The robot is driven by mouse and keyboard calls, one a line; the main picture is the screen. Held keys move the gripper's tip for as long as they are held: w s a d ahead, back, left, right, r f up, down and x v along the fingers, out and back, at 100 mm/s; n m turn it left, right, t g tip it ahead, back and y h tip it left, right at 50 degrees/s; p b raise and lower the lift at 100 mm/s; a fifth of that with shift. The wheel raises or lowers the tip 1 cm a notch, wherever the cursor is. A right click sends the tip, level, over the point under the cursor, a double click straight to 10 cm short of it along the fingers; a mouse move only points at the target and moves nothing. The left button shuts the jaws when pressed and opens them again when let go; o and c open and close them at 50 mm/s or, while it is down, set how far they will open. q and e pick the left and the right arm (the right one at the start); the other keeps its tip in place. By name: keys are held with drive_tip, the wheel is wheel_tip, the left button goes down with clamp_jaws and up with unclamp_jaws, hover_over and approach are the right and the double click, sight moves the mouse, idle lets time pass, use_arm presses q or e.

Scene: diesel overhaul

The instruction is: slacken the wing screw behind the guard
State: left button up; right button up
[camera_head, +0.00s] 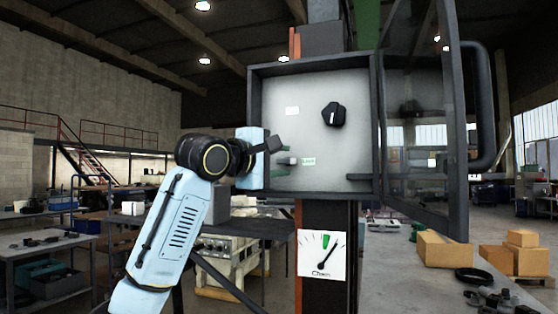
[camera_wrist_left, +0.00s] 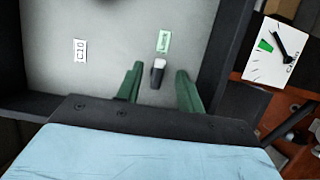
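The wing screw (camera_wrist_left: 157,73), a small dark piece with a pale top, stands out from the grey back plate of the box. In the wrist view it lies between the two green fingers of my left gripper (camera_wrist_left: 159,86), with a gap on each side. The left gripper (camera_head: 280,157) is open and reaches into the box from the left in the head view. The guard (camera_head: 413,110), a framed clear panel, is swung out to the right of the box. A green label (camera_wrist_left: 163,41) sits beside the screw. My right gripper is out of view.
The box's dark rim (camera_head: 256,100) stands close around my left gripper. A black knob (camera_head: 333,114) is on the upper right of the plate. A dial (camera_head: 322,255) hangs below; its needle points right of the green band. Cardboard boxes (camera_head: 445,249) stand at right.

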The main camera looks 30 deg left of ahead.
sight(286, 158)
use_arm(q)
drive_tip(key=shift+s+r, duration=0.1)
drive_tip(key=shift+w+a+p, duration=0.15)
drive_tip(key=shift+w+p, duration=0.6)
drive_tip(key=shift+w, duration=0.2)
drive_tip(key=shift+w+a+p, duration=0.1)
drive_tip(key=shift+w+p, duration=0.6)
drive_tip(key=shift+w, duration=0.25)
drive_tip(key=shift+c, duration=0.4)
clamp_jaws()
drive_tip(key=shift+f+n+t+b, duration=0.2)
drive_tip(key=shift+n+t+b, duration=0.1)
drive_tip(key=shift+n+b, duration=0.45)
drive_tip(key=shift+s+n+t+b, duration=0.1)
drive_tip(key=shift+n+t+b, duration=0.25)
drive_tip(key=shift+n, duration=0.5)
drive_tip(key=shift+r+n, duration=0.15)
drive_tip(key=shift+n, duration=0.45)
drive_tip(key=shift+a+r+n+t, duration=0.1)
drive_tip(key=shift+r+n+t, duration=0.1)
drive_tip(key=shift+n+t, duration=0.1)
